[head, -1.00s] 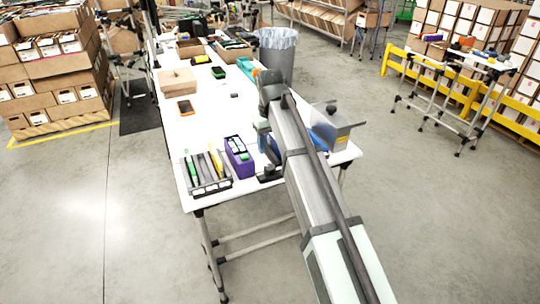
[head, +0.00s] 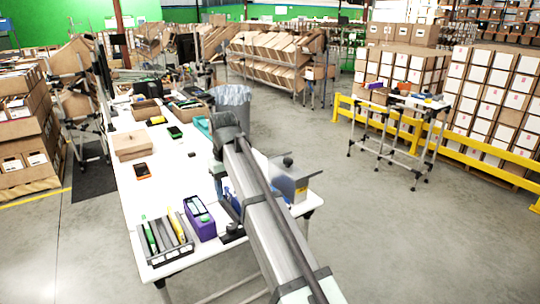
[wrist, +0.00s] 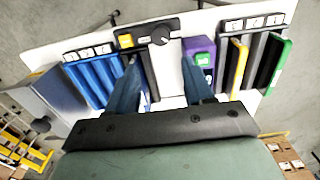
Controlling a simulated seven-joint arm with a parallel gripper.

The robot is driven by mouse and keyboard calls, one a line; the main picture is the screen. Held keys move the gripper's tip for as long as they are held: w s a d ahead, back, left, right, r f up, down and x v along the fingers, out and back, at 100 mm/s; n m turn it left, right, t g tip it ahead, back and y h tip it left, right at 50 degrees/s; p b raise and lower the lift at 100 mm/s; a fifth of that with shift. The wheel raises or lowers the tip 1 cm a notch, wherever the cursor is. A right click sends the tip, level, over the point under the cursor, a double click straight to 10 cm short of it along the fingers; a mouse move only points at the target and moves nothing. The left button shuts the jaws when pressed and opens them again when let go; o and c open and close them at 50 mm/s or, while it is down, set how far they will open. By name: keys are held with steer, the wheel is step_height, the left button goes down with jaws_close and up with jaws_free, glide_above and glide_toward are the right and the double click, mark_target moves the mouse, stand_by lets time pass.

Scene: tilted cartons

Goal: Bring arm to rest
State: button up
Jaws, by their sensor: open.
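My gripper (wrist: 162,68) shows in the wrist view with its two blue fingers apart and nothing between them. It hangs over the front part of the white table (head: 130,195). Below it in the wrist view are a black device with a round knob (wrist: 158,35), a purple box (wrist: 203,60) to the right and a blue slotted rack (wrist: 92,80) to the left. In the head view my arm reaches in from the lower right and hides most of the gripper and the table under it.
A black rack (head: 165,240) with green and yellow items stands beside the purple box (head: 201,222). A grey box (head: 290,180) stands right of my arm. Cartons (head: 132,145) lie farther back, and a lined bin (head: 233,98) stands beyond.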

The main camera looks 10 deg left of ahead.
steer(key=w+d+f+m, duration=0.2)
steer(key=d+f+m, duration=0.2)
steer(key=d+f, duration=1.7)
steer(key=s+d+f+m, duration=0.3)
steer(key=s+d+f, duration=0.4)
steer(key=d+f, duration=0.35)
steer(key=s+d+f+m, duration=0.2)
steer(key=s+d+f, duration=0.4)
steer(key=d+f, duration=0.5)
steer(key=s+f+g, duration=0.2)
steer(key=s+f, duration=0.4)
steer(key=s, duration=0.4)
steer(key=s+d+f+g, duration=0.1)
steer(key=s+f+g, duration=0.1)
steer(key=s+f, duration=0.5)
steer(key=s+f+g, duration=0.2)
steer(key=s+f, duration=0.4)
steer(key=s, duration=0.6)
steer(key=shift+s+d+f+g, duration=0.25)
steer(key=shift+s+g, duration=0.15)
